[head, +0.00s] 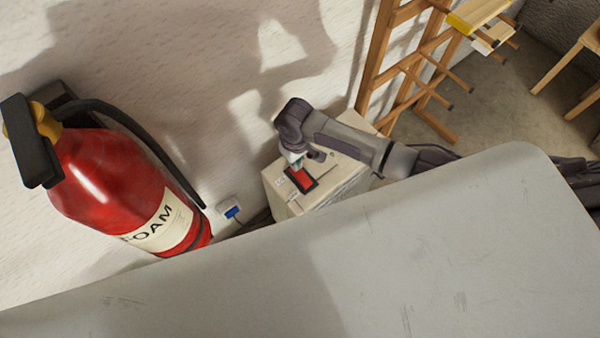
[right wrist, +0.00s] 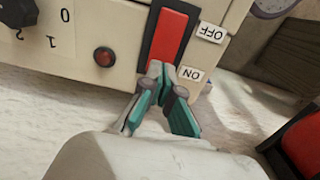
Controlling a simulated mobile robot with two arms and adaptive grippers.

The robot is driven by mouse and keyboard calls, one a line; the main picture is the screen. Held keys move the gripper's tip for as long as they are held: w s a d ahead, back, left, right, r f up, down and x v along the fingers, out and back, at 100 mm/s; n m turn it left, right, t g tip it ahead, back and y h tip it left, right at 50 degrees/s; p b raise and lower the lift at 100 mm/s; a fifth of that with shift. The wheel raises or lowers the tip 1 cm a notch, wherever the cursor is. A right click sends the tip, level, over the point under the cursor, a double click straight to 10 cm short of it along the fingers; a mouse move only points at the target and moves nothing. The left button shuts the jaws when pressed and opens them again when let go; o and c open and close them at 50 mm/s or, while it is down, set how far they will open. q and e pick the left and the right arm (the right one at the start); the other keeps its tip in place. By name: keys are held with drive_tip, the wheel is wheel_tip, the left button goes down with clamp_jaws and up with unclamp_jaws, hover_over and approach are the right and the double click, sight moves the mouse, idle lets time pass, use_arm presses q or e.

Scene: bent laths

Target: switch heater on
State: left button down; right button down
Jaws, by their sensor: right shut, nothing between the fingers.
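The heater (head: 327,193) is a beige box by the wall, with a red rocker switch (head: 301,179) in a black frame. In the right wrist view the red switch (right wrist: 170,38) has an OFF label (right wrist: 211,31) near its far end and an ON label (right wrist: 190,74) near the end by my fingers. My right gripper (head: 294,161) is over the switch, shut and empty. In the right wrist view its fingertips (right wrist: 162,70) are at the ON end of the switch; I cannot tell if they touch it. My left gripper is not in view.
A heater knob (right wrist: 16,12) and round red lamp (right wrist: 104,57) sit beside the switch. A red foam extinguisher (head: 125,180) is on the left. A scratched grey top (head: 420,260) fills the front and hides part of my arm. A wooden rack (head: 415,70) is behind.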

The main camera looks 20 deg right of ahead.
drive_tip(key=shift+f+b, duration=0.7)
drive_tip(key=shift+f, duration=0.55)
idle(0.9)
wheel_tip(320, 180, up, 7)
drive_tip(key=p, duration=0.8)
drive_tip(key=shift+r, duration=0.1)
idle(0.4)
